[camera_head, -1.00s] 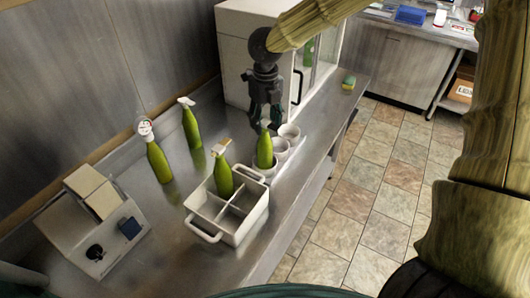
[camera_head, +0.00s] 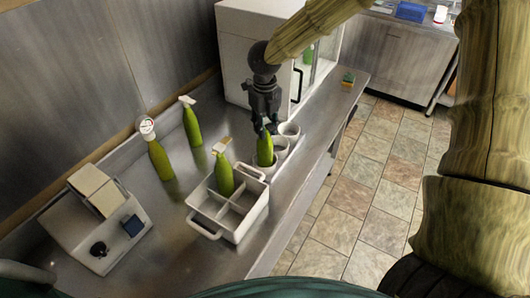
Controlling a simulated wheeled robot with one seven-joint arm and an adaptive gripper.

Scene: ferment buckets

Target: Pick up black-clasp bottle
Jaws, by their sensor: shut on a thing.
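A green bottle (camera_head: 265,151) stands upright by the nearest of the white cups, right of the white divided crate. I cannot tell whether it stands in that cup or beside it. My gripper (camera_head: 265,129) comes from above and is shut on this bottle's top. Its clasp is hidden by the fingers, so its colour does not show. Another green bottle (camera_head: 224,174) with a pale, tan-white top stands in a compartment of the crate (camera_head: 248,228). Two more green bottles stand by the back wall: one with a white, red-marked round top (camera_head: 160,160), one with a white top (camera_head: 192,125).
Several white cups (camera_head: 289,130) stand in a row near the counter's front edge. A white cabinet (camera_head: 235,60) with a glass front stands behind my gripper. A sponge (camera_head: 347,83) lies to its right. A pale box station (camera_head: 75,228) is at left. Bare steel counter (camera_head: 175,215) lies between.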

